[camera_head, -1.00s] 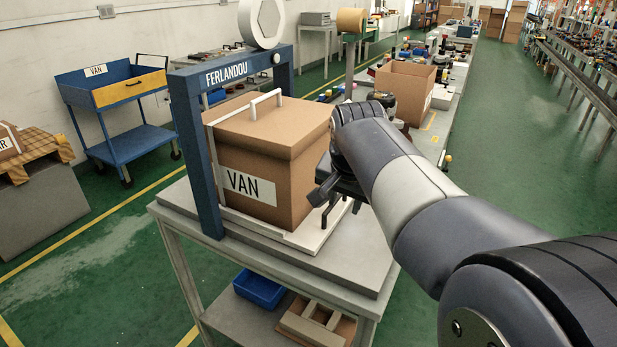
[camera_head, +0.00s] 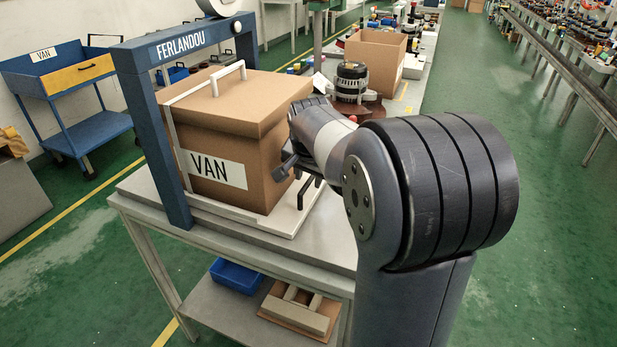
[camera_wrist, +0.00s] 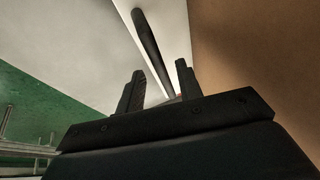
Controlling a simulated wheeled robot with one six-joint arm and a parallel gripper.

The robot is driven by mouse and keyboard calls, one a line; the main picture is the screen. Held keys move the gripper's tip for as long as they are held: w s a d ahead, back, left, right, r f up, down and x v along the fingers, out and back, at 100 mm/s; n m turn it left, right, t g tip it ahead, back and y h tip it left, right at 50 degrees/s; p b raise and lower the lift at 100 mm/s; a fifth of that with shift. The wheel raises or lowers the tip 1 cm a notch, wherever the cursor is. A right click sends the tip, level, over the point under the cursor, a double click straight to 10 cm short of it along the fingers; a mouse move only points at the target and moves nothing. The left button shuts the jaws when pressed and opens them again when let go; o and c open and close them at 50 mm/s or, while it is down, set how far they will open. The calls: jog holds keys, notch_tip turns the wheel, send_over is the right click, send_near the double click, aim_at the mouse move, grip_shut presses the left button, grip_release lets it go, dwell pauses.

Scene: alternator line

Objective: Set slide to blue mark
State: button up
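My gripper (camera_head: 302,185) is beside the lower right side of the cardboard box marked VAN, above the edge of the white plate (camera_head: 297,217). In the wrist view its two dark fingers (camera_wrist: 158,88) stand apart, with a clear gap between them. A dark rounded bar (camera_wrist: 147,38) lies over the pale surface beyond the fingers; I cannot tell whether it is the slide or touches a finger. A small reddish spot (camera_wrist: 181,96) shows low between the fingers. No blue mark can be made out.
The VAN box (camera_head: 235,130) stands on the white plate under a blue FERLANDOU frame (camera_head: 122,100), on a grey table (camera_head: 130,190). A dark round machine part (camera_head: 351,82) and an open carton (camera_head: 375,60) stand behind. A blue cart (camera_head: 60,90) is left. Green floor is free at right.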

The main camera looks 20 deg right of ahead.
jog(key=shift+w+f, duration=0.1)
jog(key=shift+f, duration=0.2)
jog(key=shift+c, duration=0.4)
grip_shut()
